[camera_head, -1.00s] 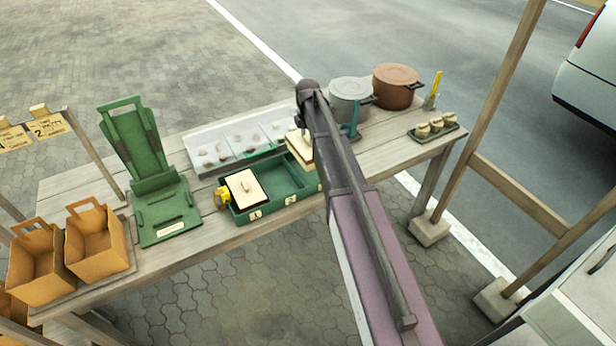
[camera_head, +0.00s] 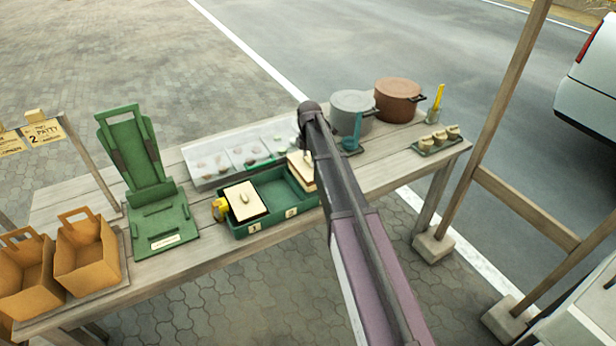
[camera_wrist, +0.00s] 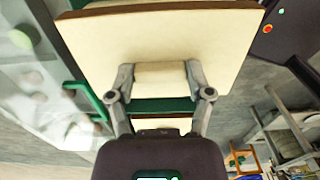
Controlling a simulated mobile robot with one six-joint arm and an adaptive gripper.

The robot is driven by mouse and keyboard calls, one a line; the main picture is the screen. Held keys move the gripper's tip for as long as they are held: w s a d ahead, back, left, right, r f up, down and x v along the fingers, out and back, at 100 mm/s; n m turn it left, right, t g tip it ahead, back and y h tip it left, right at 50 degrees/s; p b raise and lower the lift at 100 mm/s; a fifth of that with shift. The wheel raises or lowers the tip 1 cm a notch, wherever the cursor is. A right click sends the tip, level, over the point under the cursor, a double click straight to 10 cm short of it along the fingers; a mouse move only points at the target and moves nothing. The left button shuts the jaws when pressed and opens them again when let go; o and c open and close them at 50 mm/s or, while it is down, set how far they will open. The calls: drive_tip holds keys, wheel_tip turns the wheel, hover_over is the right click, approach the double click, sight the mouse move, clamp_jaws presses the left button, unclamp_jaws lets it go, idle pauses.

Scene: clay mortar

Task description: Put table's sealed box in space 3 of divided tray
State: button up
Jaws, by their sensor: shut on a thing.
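My gripper (camera_wrist: 160,78) is shut on the cream handle of the sealed box (camera_wrist: 155,42), a flat cream-lidded box with a brown edge. In the head view the box (camera_head: 300,168) shows at the right end of the green divided tray (camera_head: 283,190), partly hidden by my arm. It looks over or just inside the right compartment; I cannot tell if it touches the tray. My gripper is hidden by the arm there. Another cream-lidded box (camera_head: 246,206) sits in the tray's left compartment. The middle compartment is empty. Two small number labels show on the tray front, too small to read surely.
A clear partitioned container (camera_head: 215,170) stands behind the tray. A grey pot (camera_head: 353,106) and a brown pot (camera_head: 399,96) stand at the back right. A green stand (camera_head: 160,215) and orange-brown bags (camera_head: 88,257) are to the left. A yellow item (camera_head: 220,209) touches the tray's left end.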

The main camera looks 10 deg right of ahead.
drive_tip(key=shift+f+b, duration=0.5)
drive_tip(key=shift+f, duration=0.35)
drive_tip(key=shift+f+b, duration=1.85)
drive_tip(key=shift+b, duration=0.05)
drive_tip(key=shift+f, duration=0.15)
drive_tip(key=o, duration=1.3)
wheel_tip(320, 180, up, 12)
drive_tip(key=p, duration=1.2)
drive_tip(key=shift+r, duration=0.2)
